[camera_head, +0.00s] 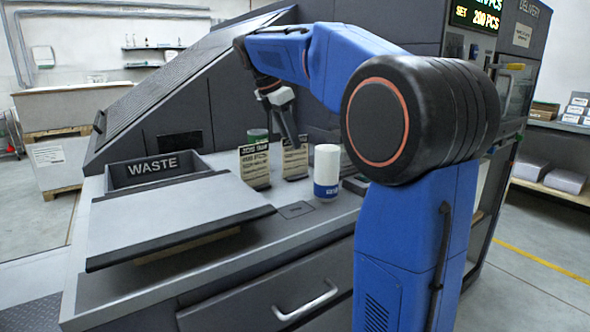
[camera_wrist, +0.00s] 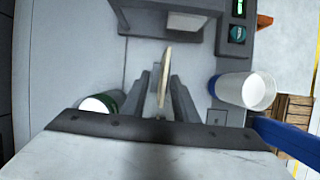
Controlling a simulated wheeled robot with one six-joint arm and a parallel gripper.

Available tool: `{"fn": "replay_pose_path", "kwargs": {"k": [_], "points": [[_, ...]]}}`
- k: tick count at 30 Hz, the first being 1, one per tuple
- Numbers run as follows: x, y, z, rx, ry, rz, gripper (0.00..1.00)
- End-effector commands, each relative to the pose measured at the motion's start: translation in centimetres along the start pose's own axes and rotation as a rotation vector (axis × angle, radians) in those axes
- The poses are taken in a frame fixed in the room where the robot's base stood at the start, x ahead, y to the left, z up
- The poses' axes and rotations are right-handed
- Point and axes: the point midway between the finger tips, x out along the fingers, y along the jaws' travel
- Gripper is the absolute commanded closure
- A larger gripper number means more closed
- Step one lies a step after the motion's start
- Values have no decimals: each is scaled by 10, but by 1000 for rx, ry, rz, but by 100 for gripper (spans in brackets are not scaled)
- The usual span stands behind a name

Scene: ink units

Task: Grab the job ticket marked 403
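Two cream job tickets with dark print stand upright on the counter in the head view, a left one (camera_head: 254,166) and a right one (camera_head: 294,160). Their numbers are too small to read, so I cannot tell which is 403. My gripper (camera_head: 291,138) points down at the right ticket's upper part. In the wrist view, a thin pale ticket (camera_wrist: 165,72) stands edge-on between the two fingers (camera_wrist: 163,98). The fingers look apart, with narrow gaps beside the ticket, so my gripper appears open around it.
A white can with a blue band (camera_head: 327,168) stands close right of the tickets. The waste bin (camera_head: 153,168) and a raised grey panel (camera_head: 170,218) lie to the left. The sloped machine housing rises behind.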

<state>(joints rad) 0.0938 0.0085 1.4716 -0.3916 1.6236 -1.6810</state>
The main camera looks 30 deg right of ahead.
Motion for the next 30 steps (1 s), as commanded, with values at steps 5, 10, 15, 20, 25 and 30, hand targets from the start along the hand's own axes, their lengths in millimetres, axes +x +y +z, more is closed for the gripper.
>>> {"fn": "replay_pose_path", "kwargs": {"k": [5,10,15,20,25,30], "points": [[19,0,0,0,0,-1,73],[27,-1,0,0,0,-1,73],[49,-6,0,1,0,-2,73],[68,-6,0,1,0,-2,73],[74,-5,0,0,0,1,73],[74,-5,0,0,0,1,73]]}}
